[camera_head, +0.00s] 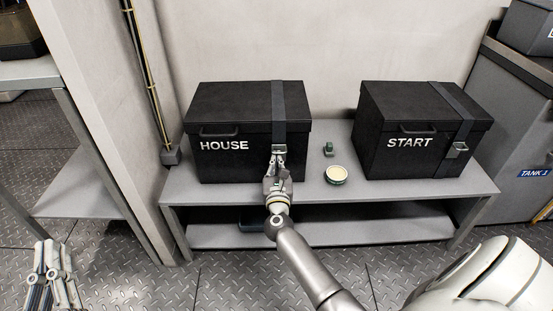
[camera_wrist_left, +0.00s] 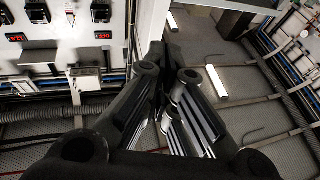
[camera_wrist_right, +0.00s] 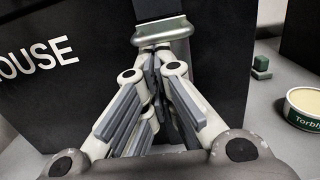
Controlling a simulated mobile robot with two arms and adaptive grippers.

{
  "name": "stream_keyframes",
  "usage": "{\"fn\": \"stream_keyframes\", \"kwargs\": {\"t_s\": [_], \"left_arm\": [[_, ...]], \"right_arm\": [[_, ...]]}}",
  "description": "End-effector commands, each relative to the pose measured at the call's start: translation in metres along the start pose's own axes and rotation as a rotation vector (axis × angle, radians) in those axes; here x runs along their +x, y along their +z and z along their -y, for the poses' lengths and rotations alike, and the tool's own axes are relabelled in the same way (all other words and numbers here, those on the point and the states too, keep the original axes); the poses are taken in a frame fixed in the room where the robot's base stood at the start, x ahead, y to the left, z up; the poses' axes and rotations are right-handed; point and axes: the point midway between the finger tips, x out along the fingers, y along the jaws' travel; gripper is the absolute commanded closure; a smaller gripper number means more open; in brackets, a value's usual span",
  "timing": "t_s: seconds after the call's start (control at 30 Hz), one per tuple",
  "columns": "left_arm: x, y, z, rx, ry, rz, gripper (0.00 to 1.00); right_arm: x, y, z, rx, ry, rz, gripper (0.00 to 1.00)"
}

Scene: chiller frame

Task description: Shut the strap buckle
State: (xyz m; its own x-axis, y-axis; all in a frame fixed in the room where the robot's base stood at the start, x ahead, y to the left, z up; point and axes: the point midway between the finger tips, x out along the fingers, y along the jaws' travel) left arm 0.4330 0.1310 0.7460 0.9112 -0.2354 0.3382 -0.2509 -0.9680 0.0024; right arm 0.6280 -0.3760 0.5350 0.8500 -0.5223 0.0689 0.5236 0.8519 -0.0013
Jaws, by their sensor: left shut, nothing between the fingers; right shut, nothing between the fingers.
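A black box labelled HOUSE (camera_head: 235,160) stands on the grey bench with a dark strap (camera_head: 277,105) over its lid and down its front. A metal buckle (camera_head: 279,149) is on that strap; it also shows in the right wrist view (camera_wrist_right: 163,34). My right gripper (camera_head: 275,165) is shut and empty, its fingertips (camera_wrist_right: 155,62) just below the buckle. I cannot tell whether they touch it. The gripper hides the buckle's lower part. My left gripper (camera_head: 50,252) is shut and empty at the lower left, away from the bench; its fingers show in the left wrist view (camera_wrist_left: 168,70).
A second black box labelled START (camera_head: 385,160) stands to the right, with its own strap (camera_head: 445,95) and buckle (camera_head: 457,149). Between the boxes are a round tin (camera_head: 336,174) and a small green object (camera_head: 329,149). The bench (camera_head: 360,193) has a lower shelf.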

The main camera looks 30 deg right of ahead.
Motion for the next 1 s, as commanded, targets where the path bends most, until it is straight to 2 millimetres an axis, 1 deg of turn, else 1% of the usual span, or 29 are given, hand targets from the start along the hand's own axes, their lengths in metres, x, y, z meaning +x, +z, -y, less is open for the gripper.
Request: {"fn": "stream_keyframes", "kwargs": {"t_s": [0.17, 0.27, 0.47, 0.6, 0.8, 0.9, 1.0], "left_arm": [[-0.004, 0.03, 0.005, 0.006, -0.01, 0.186, 1.0], [-0.011, 0.048, 0.007, 0.008, -0.016, 0.291, 1.0], [-0.03, 0.082, 0.013, 0.012, -0.028, 0.5, 1.0], [-0.049, 0.103, 0.017, 0.013, -0.038, 0.647, 1.0], [-0.08, 0.127, 0.021, 0.013, -0.05, 0.847, 1.0], [-0.093, 0.135, 0.023, 0.012, -0.056, 0.918, 1.0], [-0.101, 0.139, 0.024, 0.012, -0.059, 0.96, 1.0]], "right_arm": [[0.001, 0.003, 0.0, 0.001, -0.001, -0.02, 1.0], [0.001, 0.004, 0.0, 0.0, -0.001, -0.031, 1.0], [0.002, 0.004, 0.0, 0.0, 0.0, -0.052, 1.0], [0.002, 0.005, 0.0, 0.002, 0.0, -0.068, 1.0], [0.002, 0.005, 0.0, 0.002, 0.0, -0.087, 1.0], [0.002, 0.004, 0.0, 0.001, 0.001, -0.094, 1.0], [0.002, 0.004, 0.0, 0.001, 0.001, -0.098, 1.0]]}}
